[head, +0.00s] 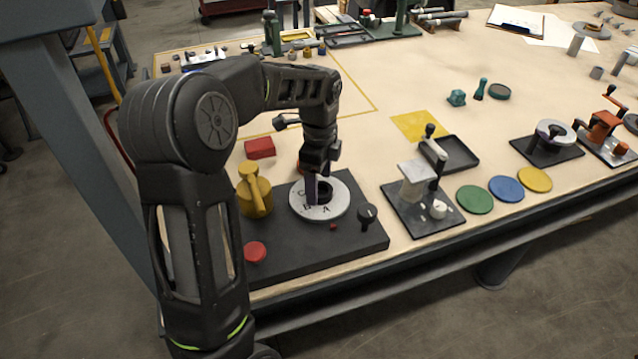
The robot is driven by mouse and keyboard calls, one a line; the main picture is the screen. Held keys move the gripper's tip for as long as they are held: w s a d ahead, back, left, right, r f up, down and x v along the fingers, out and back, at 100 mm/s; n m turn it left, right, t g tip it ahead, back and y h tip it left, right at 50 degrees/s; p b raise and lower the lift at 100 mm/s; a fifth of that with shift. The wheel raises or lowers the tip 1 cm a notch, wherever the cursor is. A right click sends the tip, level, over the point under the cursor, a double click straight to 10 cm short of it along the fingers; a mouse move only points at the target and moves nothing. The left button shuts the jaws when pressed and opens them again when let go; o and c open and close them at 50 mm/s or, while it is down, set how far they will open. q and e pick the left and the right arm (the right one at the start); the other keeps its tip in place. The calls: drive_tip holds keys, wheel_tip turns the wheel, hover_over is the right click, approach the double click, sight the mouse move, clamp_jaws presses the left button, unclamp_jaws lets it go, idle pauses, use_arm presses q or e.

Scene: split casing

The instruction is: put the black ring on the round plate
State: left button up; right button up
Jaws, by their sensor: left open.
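The round plate (336,206) is a light grey disc with dark letters, set on a dark base board (278,256) at the front left of the table. The black ring (325,193) is on the plate near its middle, partly hidden by my gripper. My left gripper (318,190) points down at the ring, its jaws open, with a finger beside the ring's left side. I cannot tell whether the finger touches it. My right gripper is not in view.
A yellow handled part (254,190), a red button (255,252) and a black knob (367,213) stand around the plate. A red block (260,148) lies behind. A clamp fixture (422,200) and coloured discs (474,199) are to the right. The table's middle is largely clear.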

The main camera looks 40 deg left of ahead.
use_arm(q)
wheel_tip(320, 180, up, 11)
idle(0.3)
